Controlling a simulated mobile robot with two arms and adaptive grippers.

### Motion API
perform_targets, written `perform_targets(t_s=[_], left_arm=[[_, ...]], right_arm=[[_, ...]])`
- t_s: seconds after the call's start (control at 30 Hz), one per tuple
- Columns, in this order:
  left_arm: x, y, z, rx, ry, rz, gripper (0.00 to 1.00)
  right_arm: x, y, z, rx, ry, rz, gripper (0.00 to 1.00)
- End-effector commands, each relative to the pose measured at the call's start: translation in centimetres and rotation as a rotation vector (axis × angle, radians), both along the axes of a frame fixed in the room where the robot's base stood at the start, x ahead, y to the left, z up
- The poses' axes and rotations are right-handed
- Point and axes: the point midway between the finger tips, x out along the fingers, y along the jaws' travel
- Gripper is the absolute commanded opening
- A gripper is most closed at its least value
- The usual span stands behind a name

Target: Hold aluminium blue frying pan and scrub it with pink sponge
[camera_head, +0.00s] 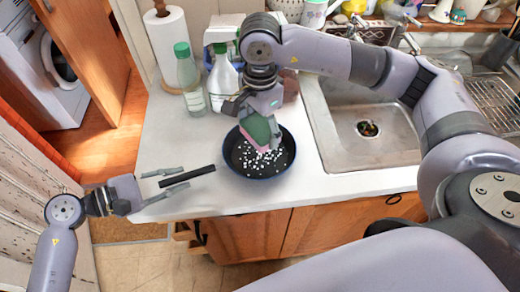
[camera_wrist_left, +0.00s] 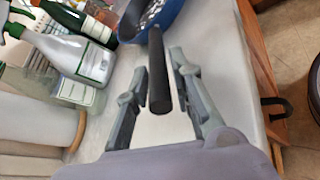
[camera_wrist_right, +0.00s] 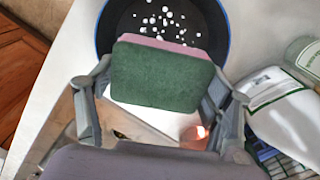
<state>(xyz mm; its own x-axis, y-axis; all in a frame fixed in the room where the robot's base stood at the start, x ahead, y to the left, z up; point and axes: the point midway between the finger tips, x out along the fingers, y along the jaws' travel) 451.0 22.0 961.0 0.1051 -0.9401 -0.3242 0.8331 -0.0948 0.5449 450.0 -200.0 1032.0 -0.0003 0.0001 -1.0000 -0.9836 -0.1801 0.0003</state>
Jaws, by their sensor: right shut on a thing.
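The blue frying pan (camera_head: 259,170) sits on the white counter, its dark inside covered with white specks. Its black handle (camera_head: 187,176) points left and also shows in the left wrist view (camera_wrist_left: 159,72). My left gripper (camera_head: 165,182) is open, with a finger on each side of the handle's end and visible gaps to it. My right gripper (camera_head: 257,110) is shut on the pink sponge (camera_wrist_right: 160,75), which has a green scouring side. It holds the sponge over the pan's upper part. I cannot tell whether the sponge touches the pan.
A sink (camera_head: 360,125) lies right of the pan. Behind stand a spray bottle (camera_head: 222,82), a green-capped bottle (camera_head: 189,80) and a paper towel roll (camera_head: 168,45). The counter's front edge runs close below the pan. Bare counter lies left of the pan, around the handle.

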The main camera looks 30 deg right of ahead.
Motion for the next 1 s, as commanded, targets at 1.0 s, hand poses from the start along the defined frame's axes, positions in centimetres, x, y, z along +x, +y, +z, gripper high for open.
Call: perform_targets(t_s=[1.0], left_arm=[[-0.9,8.2,2.7,0.001,0.002,0.0,0.38]], right_arm=[[0.0,0.0,0.0,0.0,0.0,0.0,0.52]])
